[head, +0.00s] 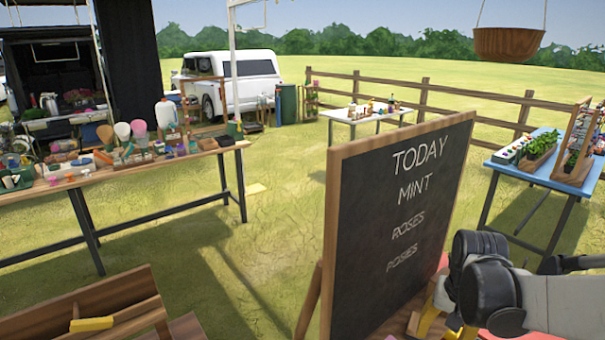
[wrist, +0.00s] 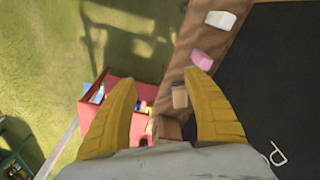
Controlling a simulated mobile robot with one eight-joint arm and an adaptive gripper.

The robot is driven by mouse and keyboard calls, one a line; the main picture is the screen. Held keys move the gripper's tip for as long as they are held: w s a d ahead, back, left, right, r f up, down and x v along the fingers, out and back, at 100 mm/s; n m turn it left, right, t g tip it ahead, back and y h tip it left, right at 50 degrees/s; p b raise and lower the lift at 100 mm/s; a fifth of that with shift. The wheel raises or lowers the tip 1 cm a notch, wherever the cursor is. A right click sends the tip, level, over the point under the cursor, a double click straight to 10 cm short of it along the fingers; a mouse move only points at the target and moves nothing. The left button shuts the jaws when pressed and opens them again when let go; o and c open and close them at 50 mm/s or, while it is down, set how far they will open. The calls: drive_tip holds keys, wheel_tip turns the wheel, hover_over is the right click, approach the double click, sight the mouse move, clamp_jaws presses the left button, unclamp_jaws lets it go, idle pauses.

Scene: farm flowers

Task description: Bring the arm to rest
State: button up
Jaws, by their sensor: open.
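My gripper (wrist: 160,80) is open in the wrist view, its two yellow fingers spread apart. A small tan-and-dark block (wrist: 180,98) shows beside the right finger, and nothing is clearly held. In the head view my arm is at the lower right, beside the chalkboard (head: 395,240); the yellow fingers (head: 430,312) are partly hidden behind its wrist. In the wrist view the dark board face (wrist: 285,80) fills the right side.
The board's wooden ledge (wrist: 228,50) bears a white piece (wrist: 220,19) and a pink piece (wrist: 201,58). A red container (wrist: 110,95) with small items lies below. A blue table (head: 500,170) with plants stands at right, a laden wooden table (head: 215,150) at left. Grass lies between.

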drive_tip(key=s+a+r+n+t, duration=0.4)
drive_tip(key=s+a+r+t, duration=0.1)
drive_tip(key=s+a+r, duration=0.4)
drive_tip(key=shift+s+a+r+n+t, duration=0.35)
drive_tip(key=shift+s+a, duration=0.2)
drive_tip(key=shift+a, duration=0.2)
